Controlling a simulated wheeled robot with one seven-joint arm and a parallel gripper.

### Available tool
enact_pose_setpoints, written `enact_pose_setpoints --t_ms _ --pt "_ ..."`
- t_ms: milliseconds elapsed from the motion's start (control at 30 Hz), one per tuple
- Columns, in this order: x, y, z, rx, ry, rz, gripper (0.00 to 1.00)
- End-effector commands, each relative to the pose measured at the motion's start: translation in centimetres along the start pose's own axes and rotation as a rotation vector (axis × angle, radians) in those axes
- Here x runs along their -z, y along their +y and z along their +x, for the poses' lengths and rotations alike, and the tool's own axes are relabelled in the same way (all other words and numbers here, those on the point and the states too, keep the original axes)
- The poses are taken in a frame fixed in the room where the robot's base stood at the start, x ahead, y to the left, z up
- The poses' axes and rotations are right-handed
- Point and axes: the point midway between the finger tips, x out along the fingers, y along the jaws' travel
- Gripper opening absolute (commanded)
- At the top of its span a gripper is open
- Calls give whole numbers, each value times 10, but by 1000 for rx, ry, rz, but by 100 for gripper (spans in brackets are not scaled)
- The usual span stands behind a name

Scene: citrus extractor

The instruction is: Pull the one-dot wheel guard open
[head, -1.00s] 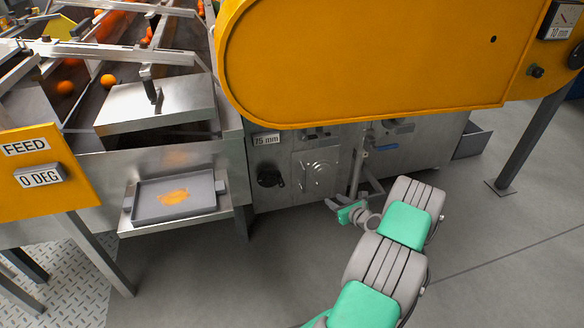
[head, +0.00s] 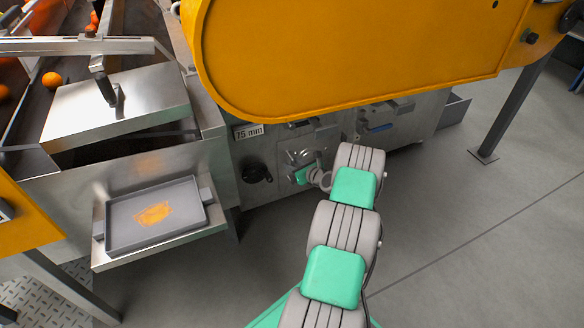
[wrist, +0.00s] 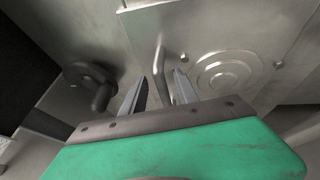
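A grey metal guard plate (wrist: 258,50) with raised concentric rings fills the upper right of the wrist view. It also shows in the head view (head: 296,155), partly hidden by my gripper and arm. No dot mark is readable on it. A bent metal bar handle (wrist: 159,62) stands at the plate's left side. My gripper (wrist: 161,77) is open, with one finger on each side of the handle's lower part in the wrist view. I cannot tell whether either finger touches it. In the head view my gripper (head: 303,174) is just in front of the plate, its fingers hidden.
A black knob (wrist: 92,84) sticks out left of the handle; the head view shows it too (head: 256,173). The large orange housing (head: 350,60) overhangs the panel. A grey tray (head: 155,228) juts out at left. Open floor (head: 450,240) lies at right.

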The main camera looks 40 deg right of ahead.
Motion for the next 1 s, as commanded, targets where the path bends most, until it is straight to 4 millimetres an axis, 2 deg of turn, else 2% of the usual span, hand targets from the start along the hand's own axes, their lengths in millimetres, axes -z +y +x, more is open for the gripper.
enact_pose_setpoints --t_ms 100,333,767,1000 --pt "1 -1 9 1 -1 1 36" --pt "0 -2 9 4 0 2 36" --pt "0 -3 8 4 0 2 1" --pt "0 -2 8 4 0 2 0"
